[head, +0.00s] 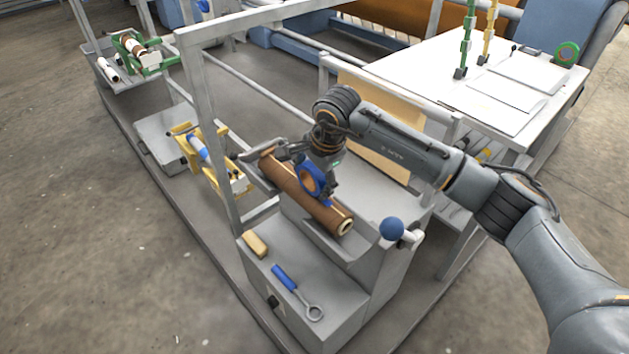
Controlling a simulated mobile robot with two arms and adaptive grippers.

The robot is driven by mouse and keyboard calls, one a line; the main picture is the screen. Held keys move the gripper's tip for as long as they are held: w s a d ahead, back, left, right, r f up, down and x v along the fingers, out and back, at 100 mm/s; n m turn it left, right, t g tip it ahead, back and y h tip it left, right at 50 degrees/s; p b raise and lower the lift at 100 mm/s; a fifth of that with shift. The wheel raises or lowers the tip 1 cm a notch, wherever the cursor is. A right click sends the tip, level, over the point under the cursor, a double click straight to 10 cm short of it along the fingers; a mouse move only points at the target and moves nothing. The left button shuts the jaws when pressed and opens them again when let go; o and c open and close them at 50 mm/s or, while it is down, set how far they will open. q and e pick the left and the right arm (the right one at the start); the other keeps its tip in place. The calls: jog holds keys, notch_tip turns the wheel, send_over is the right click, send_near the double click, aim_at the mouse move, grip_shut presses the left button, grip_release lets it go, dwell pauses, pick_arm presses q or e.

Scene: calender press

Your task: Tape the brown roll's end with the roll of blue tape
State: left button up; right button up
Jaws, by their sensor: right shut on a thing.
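The brown roll (284,183) lies slantwise in a grey cradle on top of the grey machine, its pale hollow end facing the lower right. My right gripper (319,186) comes in from the right, just above the roll's middle. The gripper hides part of the roll. My left gripper is not in view.
A blue-handled ring tool (285,278) and a tan block (255,243) lie on the lower grey step. Grey frame posts (213,125) rise behind left. A white table (455,80) with papers is at back right.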

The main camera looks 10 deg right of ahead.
aim_at(299, 168)
jog(key=shift+w+a+f, duration=0.1)
jog(key=shift+w+a, duration=0.05)
jog(key=shift+w, duration=0.05)
dwell(0.3)
jog(key=shift+w+a+b, duration=0.25)
jog(key=shift+w+b, duration=0.1)
jog(key=shift+b, duration=0.15)
jog(key=shift+w+a+b, duration=0.3)
jog(key=shift+w+b, duration=0.1)
jog(key=shift+w, duration=0.1)
jog(key=shift+w+a, duration=0.1)
dwell(0.3)
jog(key=shift+w+a+b, duration=0.25)
jog(key=shift+w+b, duration=0.1)
jog(key=shift+b, duration=0.1)
jog(key=shift+w, duration=0.1)
jog(key=shift+w+a+b, duration=0.2)
jog(key=shift+w+b, duration=0.05)
jog(key=shift+b, duration=0.05)
jog(key=shift+w+a, duration=0.1)
